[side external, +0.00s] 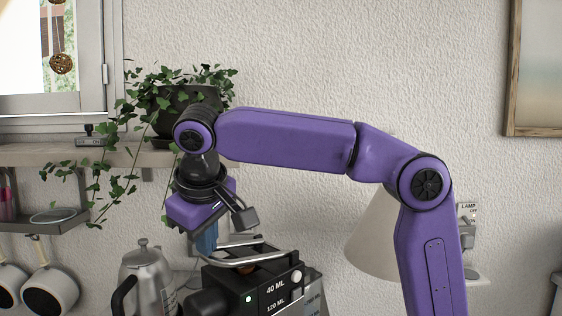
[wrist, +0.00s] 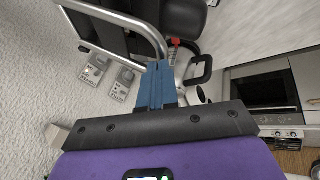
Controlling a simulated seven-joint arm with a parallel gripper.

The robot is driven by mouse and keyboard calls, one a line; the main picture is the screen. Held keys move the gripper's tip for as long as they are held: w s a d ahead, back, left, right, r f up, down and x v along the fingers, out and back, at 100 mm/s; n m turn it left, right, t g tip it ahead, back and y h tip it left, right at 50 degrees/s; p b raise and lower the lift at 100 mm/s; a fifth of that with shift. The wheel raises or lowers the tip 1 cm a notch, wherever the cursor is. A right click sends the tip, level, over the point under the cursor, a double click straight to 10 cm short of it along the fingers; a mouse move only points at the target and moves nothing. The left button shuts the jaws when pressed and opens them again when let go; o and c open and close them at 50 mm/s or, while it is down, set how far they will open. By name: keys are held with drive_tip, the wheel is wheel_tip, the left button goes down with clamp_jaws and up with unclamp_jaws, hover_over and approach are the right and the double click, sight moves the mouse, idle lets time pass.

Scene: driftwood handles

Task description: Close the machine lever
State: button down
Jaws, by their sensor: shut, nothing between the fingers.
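The machine (side external: 262,295) is a black coffee maker with "40 ML" and "120 ML" markings and a small green light, at the bottom centre of the side view. Its lever (side external: 252,260) is a bent silver tube over the machine's top; it also shows at the top of the wrist view (wrist: 135,20). I cannot tell its exact angle. My gripper (side external: 207,240) points down behind the lever's left part, its blue fingers partly hidden. In the wrist view the blue fingers (wrist: 157,75) are together and empty, their tips close to the lever's bend. I cannot tell whether they touch it.
A silver kettle (side external: 147,275) stands just left of the machine. A potted trailing plant (side external: 185,100) sits on a wall shelf (side external: 130,156) behind my gripper. A cream lampshade (side external: 375,240) is to the right. Pans (side external: 48,290) hang at lower left.

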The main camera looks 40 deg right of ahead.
drive_tip(key=shift+a+f+h, duration=0.2)
drive_tip(key=shift+f+h, duration=0.15)
drive_tip(key=shift+f, duration=0.15)
drive_tip(key=shift+a+f+h, duration=0.2)
drive_tip(key=shift+f+h, duration=0.15)
drive_tip(key=shift+f, duration=0.15)
drive_tip(key=shift+d, duration=0.1)
drive_tip(key=shift+r, duration=0.1)
drive_tip(key=v, duration=1.1)
drive_tip(key=shift+s+r, duration=0.2)
drive_tip(key=shift+r, duration=0.05)
